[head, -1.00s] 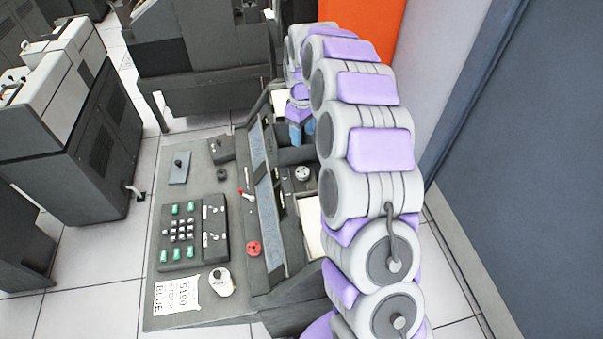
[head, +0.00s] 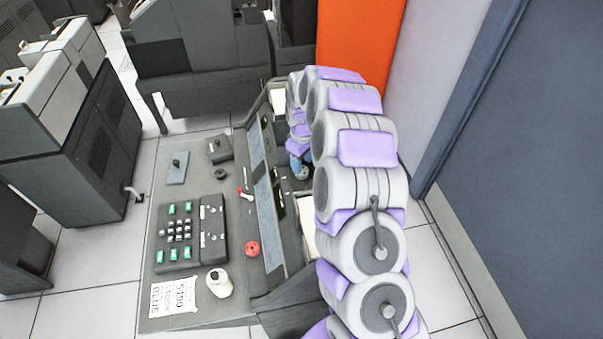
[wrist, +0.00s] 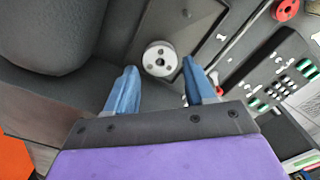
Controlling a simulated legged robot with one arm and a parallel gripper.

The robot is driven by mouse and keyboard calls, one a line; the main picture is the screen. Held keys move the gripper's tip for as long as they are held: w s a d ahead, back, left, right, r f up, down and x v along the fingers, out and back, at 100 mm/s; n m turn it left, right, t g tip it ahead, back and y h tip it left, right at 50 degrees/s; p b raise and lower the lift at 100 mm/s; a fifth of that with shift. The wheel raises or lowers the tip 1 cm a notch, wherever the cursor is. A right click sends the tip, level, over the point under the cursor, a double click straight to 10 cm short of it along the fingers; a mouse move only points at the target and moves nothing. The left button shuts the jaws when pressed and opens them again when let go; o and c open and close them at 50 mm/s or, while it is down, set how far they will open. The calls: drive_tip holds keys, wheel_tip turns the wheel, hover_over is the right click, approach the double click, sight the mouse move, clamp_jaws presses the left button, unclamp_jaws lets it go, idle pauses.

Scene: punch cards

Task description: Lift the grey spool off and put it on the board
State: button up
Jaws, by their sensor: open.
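The grey spool (wrist: 160,58) shows in the wrist view as a pale round disc with dark holes, on a dark surface. It also shows in the head view (head: 303,174), partly hidden below my gripper (head: 297,160). In the wrist view my gripper (wrist: 161,68) has its two blue fingers apart. The spool lies between and just beyond the fingertips in the picture; I see no grip on it. Left of the sloped console strip is a flat grey desk surface (head: 205,325); I cannot tell for certain whether this is the board.
On the desk are a keypad box (head: 180,232), a red spool (head: 252,249), a white cylinder (head: 219,283), a small dark disc (head: 220,174) and a paper label (head: 174,297). The sloped strip (head: 265,185) stands between desk and gripper. Bare patches lie between these things.

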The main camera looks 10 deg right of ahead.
sight(303, 168)
wheel_tip(303, 168, down, 4)
drive_tip(key=shift+f+b, duration=0.1)
drive_tip(key=shift+b, duration=0.3)
drive_tip(key=c, duration=0.8)
drive_tip(key=shift+r, duration=0.25)
wheel_tip(303, 168, up, 14)
drive_tip(key=p, duration=0.3)
drive_tip(key=shift+p, duration=0.35)
drive_tip(key=shift+f, duration=0.15)
